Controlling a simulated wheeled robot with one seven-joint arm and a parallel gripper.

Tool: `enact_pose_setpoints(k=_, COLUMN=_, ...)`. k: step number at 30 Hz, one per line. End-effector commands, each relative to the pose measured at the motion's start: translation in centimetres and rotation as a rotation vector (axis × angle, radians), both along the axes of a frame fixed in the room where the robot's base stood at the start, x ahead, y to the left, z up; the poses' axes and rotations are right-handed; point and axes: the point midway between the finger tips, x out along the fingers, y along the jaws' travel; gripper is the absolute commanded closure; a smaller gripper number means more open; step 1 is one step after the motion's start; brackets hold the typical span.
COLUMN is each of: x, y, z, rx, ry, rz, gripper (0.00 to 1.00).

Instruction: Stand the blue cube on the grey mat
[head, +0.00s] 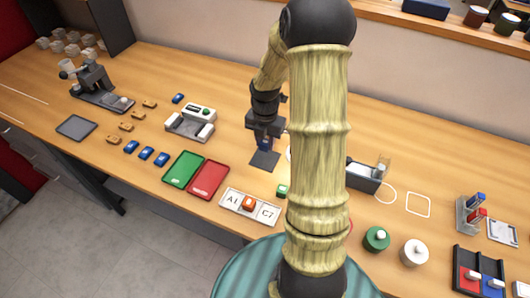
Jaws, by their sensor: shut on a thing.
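My gripper (264,143) is shut on the blue cube (264,145), which shows as a small dark blue patch between the fingers. The fingers hide much of the cube. A dark grey square mat (264,161) lies on the table right below the gripper. I cannot tell whether the cube touches the mat or hangs a little above it. A second dark grey square pad (76,127) lies farther left on the table.
A white and grey device (191,122) stands left of the gripper. Green (183,169) and red (209,179) trays lie nearer the front edge, beside an A1/C7 board (250,206). A grey holder (362,177) stands to the right. My arm hides the table's middle.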

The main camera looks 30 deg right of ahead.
Motion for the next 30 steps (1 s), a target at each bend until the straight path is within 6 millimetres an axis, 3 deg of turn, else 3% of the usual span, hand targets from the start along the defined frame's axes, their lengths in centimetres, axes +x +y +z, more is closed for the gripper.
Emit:
enact_pose_setpoints(k=3, x=0.0, y=0.1, z=-1.4, rx=0.0, ry=0.001, rz=0.003, gripper=0.93)
enact_pose_setpoints(k=14, x=0.1, y=0.2, z=-1.8, rx=0.0, ry=0.0, rz=0.004, gripper=0.93)
enact_pose_setpoints(k=22, x=0.0, y=0.1, z=-5.1, rx=0.0, ry=0.0, rz=0.003, gripper=0.93)
enact_pose_setpoints(k=30, x=0.0, y=0.1, z=-5.3, rx=0.0, ry=-0.001, rz=0.002, gripper=0.93)
